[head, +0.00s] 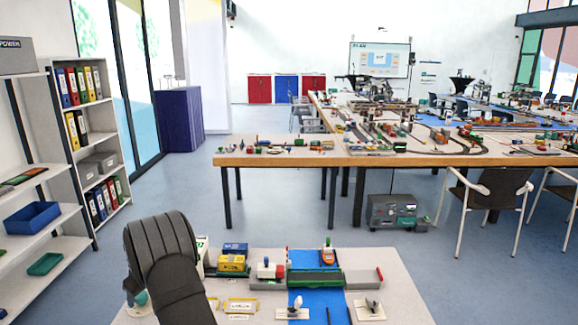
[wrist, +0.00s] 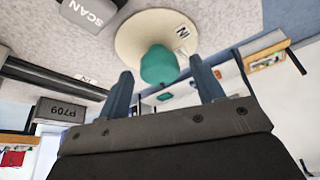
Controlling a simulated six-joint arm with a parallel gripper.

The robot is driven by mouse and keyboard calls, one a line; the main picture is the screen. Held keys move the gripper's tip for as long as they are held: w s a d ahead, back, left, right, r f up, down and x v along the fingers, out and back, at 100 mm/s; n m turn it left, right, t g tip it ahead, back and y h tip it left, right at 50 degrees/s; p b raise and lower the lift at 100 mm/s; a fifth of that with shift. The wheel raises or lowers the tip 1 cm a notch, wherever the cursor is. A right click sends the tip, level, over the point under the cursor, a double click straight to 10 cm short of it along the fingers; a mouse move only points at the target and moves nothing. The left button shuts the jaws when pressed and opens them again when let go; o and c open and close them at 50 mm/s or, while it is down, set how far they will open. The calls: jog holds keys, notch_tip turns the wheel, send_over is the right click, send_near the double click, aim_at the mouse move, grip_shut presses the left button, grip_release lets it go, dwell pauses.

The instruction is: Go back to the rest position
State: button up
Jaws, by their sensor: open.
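My gripper (wrist: 160,67) shows in the wrist view with its two dark blue-grey fingers wide apart. Nothing is clamped between them. In the head view my dark grey arm stands at the front left and the fingers are hidden. A teal knob (head: 140,298) shows just left of the arm, on the near table.
The near table (head: 398,285) holds a yellow-and-blue block (head: 232,258), a blue strip (head: 318,300), an orange boat (head: 328,250) and small parts on plates. A grey "SCAN" block (wrist: 90,12) shows in the wrist view. A shelf (head: 105,150) stands left; a long table with models stands behind.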

jog(key=n, duration=0.2)
jog(key=n+g, duration=0.1)
jog(key=shift+w+n+y, duration=0.2)
jog(key=shift+n+y, duration=0.1)
jog(key=shift+n, duration=0.1)
jog(key=n+g, duration=0.1)
jog(key=n, duration=0.2)
jog(key=shift+w+n+g, duration=0.1)
jog(key=shift+n+g, duration=0.2)
jog(key=shift+g, duration=0.1)
jog(key=shift+r, duration=0.1)
jog(key=shift+w+d+r, duration=0.1)
jog(key=shift+d+r, duration=0.25)
jog(key=shift+r, duration=0.3)
jog(key=shift+o, duration=0.2)
